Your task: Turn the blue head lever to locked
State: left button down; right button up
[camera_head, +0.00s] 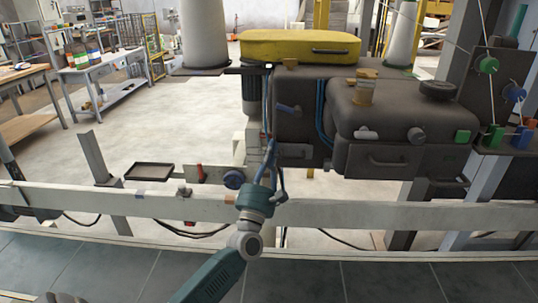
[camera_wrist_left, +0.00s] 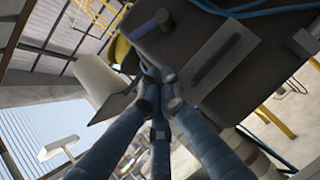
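The blue head lever (camera_head: 288,108) sticks out from the left part of the dark machine head (camera_head: 300,140), lying nearly level with a slight tilt. In the left wrist view a short blue cylinder that looks like this lever (camera_wrist_left: 150,28) stands out from a dark face beyond my fingertips. My left gripper (camera_head: 272,160) is below the lever in the head view, pointing up towards the machine. In the left wrist view its blue fingers (camera_wrist_left: 158,82) come together at the tips, with nothing seen between them and a gap to the lever. My right gripper is not in view.
Blue hoses (camera_head: 266,105) run down the machine's left side close to my left gripper. A pale rail (camera_head: 350,213) crosses in front of the machine. A yellow case (camera_head: 299,46) lies on top.

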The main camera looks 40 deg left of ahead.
aim_at(288, 108)
pick_arm(q)
jog(key=w+r, duration=0.1)
jog(key=w+r+p, duration=0.1)
jog(key=w+r, duration=0.1)
jog(key=w+a+r+p, duration=0.1)
jog(key=shift+w+r, duration=0.3)
jog(key=shift+r, duration=0.1)
jog(key=shift+w+d+r+p, duration=0.15)
jog(key=shift+d+r+p, duration=0.1)
jog(key=shift+r+p, duration=0.4)
jog(key=shift+w, duration=0.1)
